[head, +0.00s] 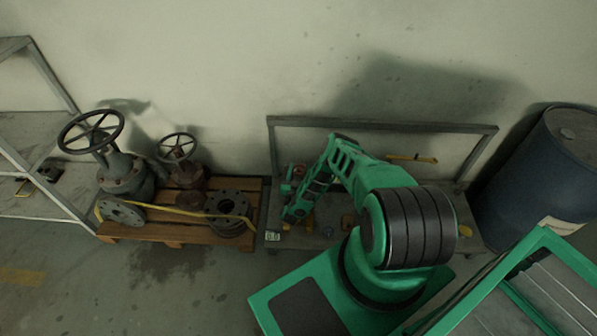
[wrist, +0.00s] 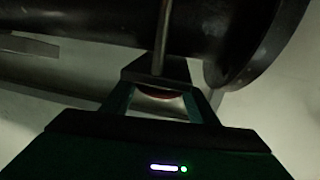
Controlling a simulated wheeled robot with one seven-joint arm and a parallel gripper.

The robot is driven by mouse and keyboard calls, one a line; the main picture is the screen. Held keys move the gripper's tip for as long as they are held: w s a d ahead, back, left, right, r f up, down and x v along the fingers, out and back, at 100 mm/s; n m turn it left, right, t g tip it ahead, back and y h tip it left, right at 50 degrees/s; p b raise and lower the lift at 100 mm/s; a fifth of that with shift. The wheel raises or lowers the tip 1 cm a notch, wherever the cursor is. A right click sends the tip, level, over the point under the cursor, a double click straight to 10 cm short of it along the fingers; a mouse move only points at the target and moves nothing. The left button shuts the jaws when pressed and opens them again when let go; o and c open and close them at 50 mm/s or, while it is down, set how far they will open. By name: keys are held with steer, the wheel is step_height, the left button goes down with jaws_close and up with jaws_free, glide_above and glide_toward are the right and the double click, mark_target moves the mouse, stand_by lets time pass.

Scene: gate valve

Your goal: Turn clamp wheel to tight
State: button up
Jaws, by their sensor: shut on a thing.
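My gripper (wrist: 158,72) is shut in the wrist view, its fingertips closed on a thin metal rod (wrist: 163,38). The rod stands upright in front of a dark cylindrical body (wrist: 95,22) with a wide round flange (wrist: 262,45) on the right. A small reddish curved piece (wrist: 158,95) shows between the fingers, nearer the palm. I cannot make out a whole clamp wheel; the rod may be part of it. In the head view my gripper (head: 291,215) is low over the left part of the grey bench (head: 340,240), and my arm hides what it holds.
A wooden pallet (head: 165,232) on the left carries a large valve (head: 122,172), a smaller rusty valve (head: 185,172) and loose flanges. The bench has a raised metal rail (head: 390,124) at the back. A blue drum (head: 540,180) stands at right. Floor in front of the pallet is clear.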

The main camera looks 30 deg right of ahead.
steer(key=shift+a+f+h, duration=0.1)
steer(key=shift+a+h, duration=0.2)
steer(key=shift+a, duration=0.05)
steer(key=o, duration=0.9)
steer(key=shift+o, duration=0.7)
steer(key=shift+d, duration=0.15)
